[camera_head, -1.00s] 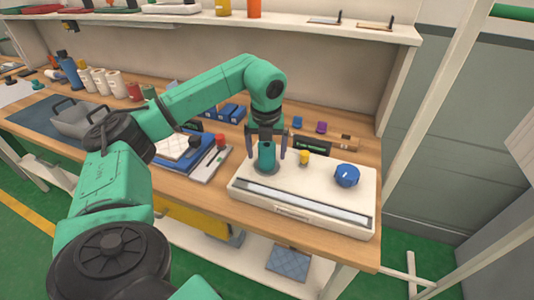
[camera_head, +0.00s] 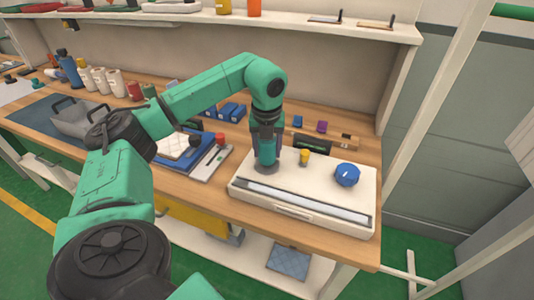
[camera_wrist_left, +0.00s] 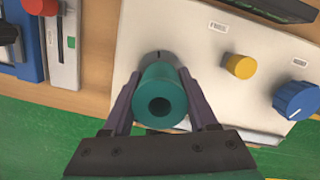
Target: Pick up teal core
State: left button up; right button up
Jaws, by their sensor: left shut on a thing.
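The teal core (camera_head: 267,155) is a short upright cylinder standing on the left part of a white device with knobs (camera_head: 300,202). In the left wrist view the teal core (camera_wrist_left: 160,97) shows from above, with a dark hole in its top. A grey round base shows behind it. My left gripper (camera_head: 266,142) points down over the device and is shut on the core. In the left wrist view the fingers of my left gripper (camera_wrist_left: 162,108) lie on both sides of the core. My right gripper is not in view.
A yellow knob (camera_head: 304,157) and a blue dial (camera_head: 347,175) stand on the device to the right of the core. A blue tray (camera_head: 190,152) and a red-knobbed grey fixture (camera_head: 219,142) lie to the left. A shelf (camera_head: 300,27) runs above the bench.

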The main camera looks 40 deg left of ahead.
pick_arm(q)
notch_tip(320, 180, up, 18)
jog(key=p, duration=0.6)
jog(key=shift+r, duration=0.25)
